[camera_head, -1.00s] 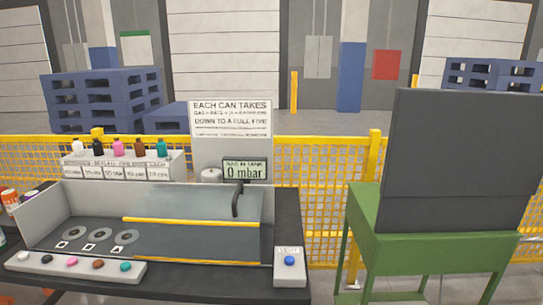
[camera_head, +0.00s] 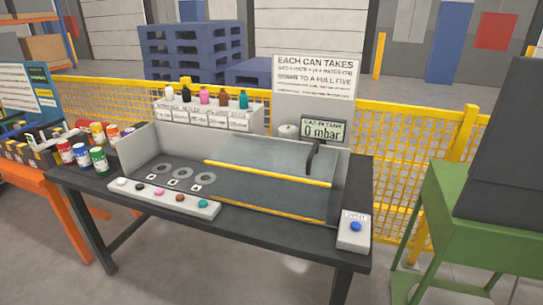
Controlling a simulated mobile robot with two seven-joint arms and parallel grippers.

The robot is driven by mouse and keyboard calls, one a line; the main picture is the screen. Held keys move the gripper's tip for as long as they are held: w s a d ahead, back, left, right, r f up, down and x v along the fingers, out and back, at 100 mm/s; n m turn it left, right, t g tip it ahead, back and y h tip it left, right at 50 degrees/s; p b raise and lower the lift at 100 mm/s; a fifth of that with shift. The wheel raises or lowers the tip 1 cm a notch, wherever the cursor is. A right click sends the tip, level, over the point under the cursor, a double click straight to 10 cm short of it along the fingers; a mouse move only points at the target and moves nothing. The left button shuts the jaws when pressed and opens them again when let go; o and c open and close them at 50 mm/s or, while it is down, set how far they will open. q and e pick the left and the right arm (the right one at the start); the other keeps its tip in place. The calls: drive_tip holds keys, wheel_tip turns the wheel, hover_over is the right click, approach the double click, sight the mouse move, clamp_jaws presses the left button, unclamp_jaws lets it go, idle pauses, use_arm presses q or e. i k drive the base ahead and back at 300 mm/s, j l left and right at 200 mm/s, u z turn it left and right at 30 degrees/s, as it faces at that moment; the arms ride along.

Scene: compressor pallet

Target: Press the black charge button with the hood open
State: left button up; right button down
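The black button (camera_head: 140,188) is second from the left on a white button strip (camera_head: 150,196) at the front left of the dark bench. White (camera_head: 122,183), pink (camera_head: 159,192), brown (camera_head: 180,197) and teal (camera_head: 203,203) buttons share the strip. Behind it is a grey-walled box (camera_head: 139,150) with three ring-shaped spots on its left floor. A see-through hood panel (camera_head: 268,163) with a yellow edge spans its right part; I cannot tell for sure how far it is open. A display (camera_head: 323,132) reads 0 mbar. Neither of my grippers is in view.
A blue button (camera_head: 355,226) sits on a white box at the bench's right end. Several cans (camera_head: 98,159) stand at the left end, beside an orange-framed table (camera_head: 60,195). A green stand (camera_head: 460,205) is on the right. Yellow mesh fence (camera_head: 410,140) runs behind. The floor in front is clear.

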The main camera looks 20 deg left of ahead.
sight(138, 187)
drive_tip(key=u, duration=1.55)
